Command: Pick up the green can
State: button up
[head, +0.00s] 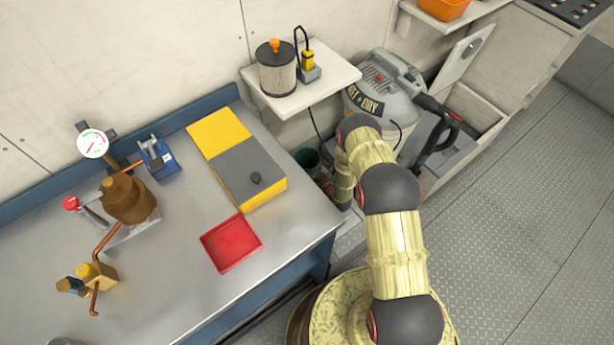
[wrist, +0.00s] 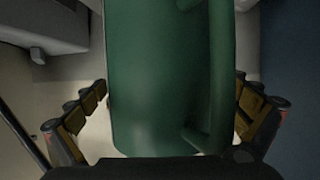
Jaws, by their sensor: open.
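The green can (wrist: 155,85) fills the middle of the wrist view, very close to the camera, with a green handle along its right side. In the head view a small dark green part of it (head: 307,158) shows between the workbench and my arm; the rest is hidden. My gripper (wrist: 172,105) is open, with one finger on each side of the can. The left finger is close to the can's side and the right finger is beside the handle. I cannot tell whether either touches. My gripper is hidden behind the bench and arm in the head view.
The metal workbench (head: 185,262) stands left of my arm, bearing a red tray (head: 231,243) and a yellow-grey case (head: 248,172). A wet/dry vacuum (head: 385,88) stands behind my arm. A wall shelf (head: 325,85) juts out above. Open floor (head: 520,230) lies to the right.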

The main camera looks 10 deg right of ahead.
jog(key=c, duration=0.3)
jog(key=c, duration=1.3)
jog(key=shift+c, duration=0.2)
